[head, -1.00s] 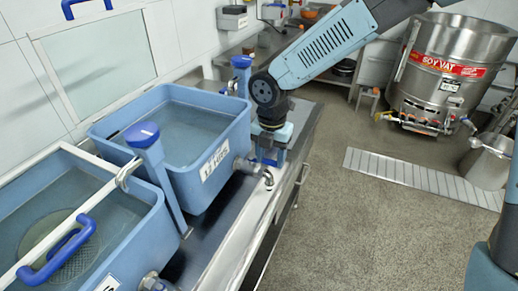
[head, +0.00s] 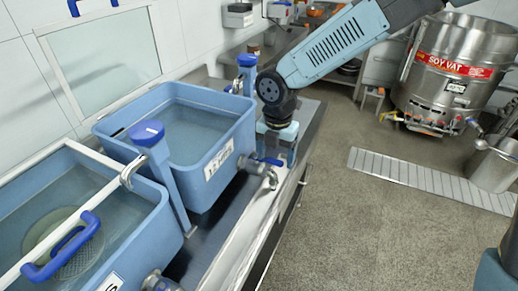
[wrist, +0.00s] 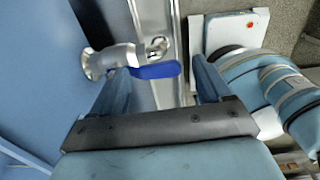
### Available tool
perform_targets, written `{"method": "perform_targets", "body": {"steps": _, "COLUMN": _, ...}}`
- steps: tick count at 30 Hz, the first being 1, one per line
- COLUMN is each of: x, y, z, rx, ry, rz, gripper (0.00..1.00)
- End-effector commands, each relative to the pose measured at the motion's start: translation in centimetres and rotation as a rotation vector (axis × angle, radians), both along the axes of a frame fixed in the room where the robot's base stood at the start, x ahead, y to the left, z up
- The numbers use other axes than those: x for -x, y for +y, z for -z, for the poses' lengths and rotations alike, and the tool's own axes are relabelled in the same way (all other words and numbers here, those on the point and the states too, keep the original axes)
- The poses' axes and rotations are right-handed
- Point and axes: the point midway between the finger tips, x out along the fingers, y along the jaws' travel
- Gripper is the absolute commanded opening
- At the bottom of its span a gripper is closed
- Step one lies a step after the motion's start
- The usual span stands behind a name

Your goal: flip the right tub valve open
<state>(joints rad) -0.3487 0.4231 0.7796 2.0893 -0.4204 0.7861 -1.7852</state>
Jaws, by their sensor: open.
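The right tub (head: 172,150) is the farther blue tub, with a white label, on the metal bench. Its metal valve (head: 250,165) sticks out low on its front right side and carries a short blue lever (head: 269,161). In the wrist view the valve (wrist: 108,58) comes in from the left, and the blue lever (wrist: 157,71) lies sideways across the gap between my fingertips. My gripper (wrist: 160,84) is open, with one finger on each side of the lever. It points down over the valve in the head view (head: 277,150). I cannot tell whether a finger touches the lever.
The nearer left tub (head: 150,222) has its own valve (head: 160,282) at the bottom. A blue-topped post (head: 158,165) stands between the tubs. The soy vat (head: 450,70) and a floor drain (head: 420,178) lie to the right, with open floor (head: 350,230) before them.

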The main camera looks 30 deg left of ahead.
Motion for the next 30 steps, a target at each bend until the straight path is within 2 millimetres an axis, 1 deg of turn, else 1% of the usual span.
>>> {"method": "perform_targets", "body": {"steps": 5, "x": -0.1, "y": 0.0, "z": -1.3, "rx": -0.001, "ry": -0.002, "rz": 0.001, "gripper": 0.78}}
{"method": "perform_targets", "body": {"steps": 8, "x": 0.0, "y": 0.0, "z": -2.9, "rx": -0.002, "ry": -0.003, "rz": 0.001, "gripper": 0.78}}
{"method": "perform_targets", "body": {"steps": 18, "x": -0.1, "y": 0.0, "z": -9.6, "rx": -0.002, "ry": -0.004, "rz": 0.001, "gripper": 0.78}}
{"method": "perform_targets", "body": {"steps": 21, "x": 0.0, "y": 0.1, "z": -11.2, "rx": -0.003, "ry": -0.002, "rz": 0.000, "gripper": 0.78}}
{"method": "perform_targets", "body": {"steps": 25, "x": 0.0, "y": 0.1, "z": -12.7, "rx": -0.002, "ry": -0.002, "rz": 0.001, "gripper": 0.78}}
{"method": "perform_targets", "body": {"steps": 30, "x": 0.0, "y": 0.1, "z": -13.6, "rx": -0.001, "ry": 0.000, "rz": -0.001, "gripper": 0.78}}
